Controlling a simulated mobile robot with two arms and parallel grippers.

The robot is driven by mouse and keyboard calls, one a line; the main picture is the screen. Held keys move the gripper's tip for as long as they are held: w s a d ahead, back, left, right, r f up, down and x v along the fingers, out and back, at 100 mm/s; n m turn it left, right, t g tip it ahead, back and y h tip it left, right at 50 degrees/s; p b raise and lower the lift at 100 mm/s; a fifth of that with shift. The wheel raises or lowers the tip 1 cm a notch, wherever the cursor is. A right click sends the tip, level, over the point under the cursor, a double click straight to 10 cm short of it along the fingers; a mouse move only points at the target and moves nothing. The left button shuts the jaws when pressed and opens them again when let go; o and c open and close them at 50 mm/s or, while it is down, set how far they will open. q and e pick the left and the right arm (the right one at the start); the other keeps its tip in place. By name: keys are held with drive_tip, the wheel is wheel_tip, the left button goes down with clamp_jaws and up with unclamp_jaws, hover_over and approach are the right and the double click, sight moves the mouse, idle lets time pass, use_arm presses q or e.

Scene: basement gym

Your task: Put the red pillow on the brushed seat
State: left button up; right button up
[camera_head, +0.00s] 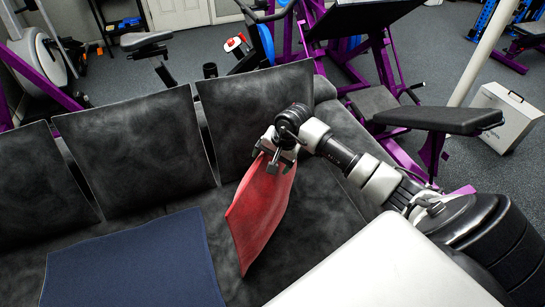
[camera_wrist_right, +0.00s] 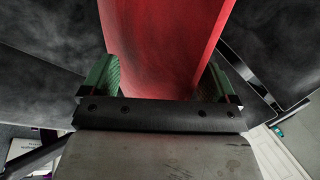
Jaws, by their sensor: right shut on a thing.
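The red pillow (camera_head: 260,217) hangs tilted from my right gripper (camera_head: 276,160) in the head view, over the right part of the dark brushed seat (camera_head: 305,215). Whether its lower edge touches the seat I cannot tell. In the right wrist view the pillow (camera_wrist_right: 165,45) sits between the two green-padded fingers of my right gripper (camera_wrist_right: 160,82), which is shut on it. The seat is a dark grey sofa with upright back cushions (camera_head: 137,147). My left gripper is not in view.
A dark blue pillow (camera_head: 135,265) lies on the seat to the left. A white surface (camera_head: 385,265) is at the front right. Purple-framed gym machines and a padded bench (camera_head: 437,119) stand behind the sofa. Bare seat shows right of the red pillow.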

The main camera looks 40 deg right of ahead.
drive_tip(key=shift+f, duration=0.1)
drive_tip(key=o, duration=1.6)
drive_tip(key=shift+f, duration=0.1)
drive_tip(key=b+v, duration=0.1)
drive_tip(key=v, duration=1.1)
drive_tip(key=shift+s, duration=0.1)
